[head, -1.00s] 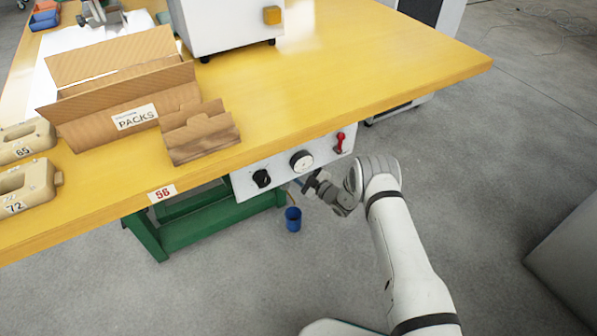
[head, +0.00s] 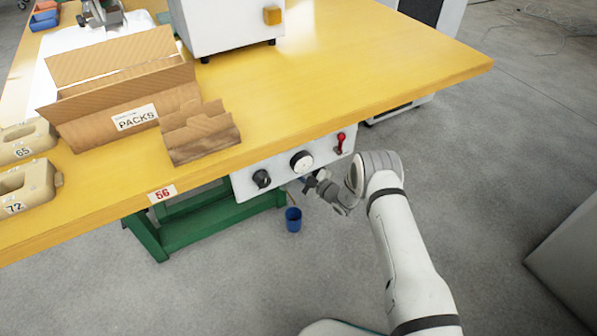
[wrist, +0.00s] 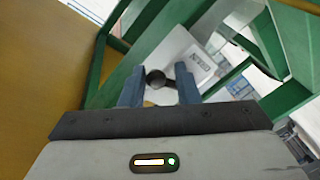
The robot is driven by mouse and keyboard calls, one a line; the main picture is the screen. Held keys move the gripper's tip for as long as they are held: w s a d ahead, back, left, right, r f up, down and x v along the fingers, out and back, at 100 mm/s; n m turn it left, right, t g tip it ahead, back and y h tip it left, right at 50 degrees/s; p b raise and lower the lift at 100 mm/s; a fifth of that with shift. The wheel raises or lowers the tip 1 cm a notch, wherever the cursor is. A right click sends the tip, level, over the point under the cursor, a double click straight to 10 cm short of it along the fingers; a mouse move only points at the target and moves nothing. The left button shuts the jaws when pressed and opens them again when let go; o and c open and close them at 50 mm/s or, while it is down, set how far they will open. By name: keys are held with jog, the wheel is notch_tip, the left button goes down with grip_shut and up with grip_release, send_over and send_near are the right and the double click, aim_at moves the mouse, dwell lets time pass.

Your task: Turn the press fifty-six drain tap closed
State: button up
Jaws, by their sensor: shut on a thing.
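My gripper (head: 310,183) is low in front of the bench, just below the pale control panel of bench 56. In the wrist view its two blue-grey fingers (wrist: 158,88) are shut on the drain tap (wrist: 157,79), a dark part with a round end. Behind the tap is a white plate with a label (wrist: 203,62) that appears to read DRAIN. In the head view my wrist and fingers hide most of the tap, and its exact angle is hard to tell.
The panel (head: 245,187) carries a black knob (head: 261,179), a round gauge (head: 302,161) and a red lever (head: 340,142). A blue cup (head: 293,220) stands on the floor below. Green bench legs (head: 148,238) are at left.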

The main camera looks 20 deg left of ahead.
jog(key=shift+s+a+r+n, duration=0.25)
jog(key=shift+r+n, duration=0.15)
jog(key=shift+n, duration=0.4)
jog(key=o, duration=1)
jog(key=shift+w, duration=0.1)
jog(key=shift+d, duration=0.1)
jog(key=shift+p+v, duration=1.3)
jog(key=shift+v, duration=2.55)
jog(key=shift+c, duration=0.5)
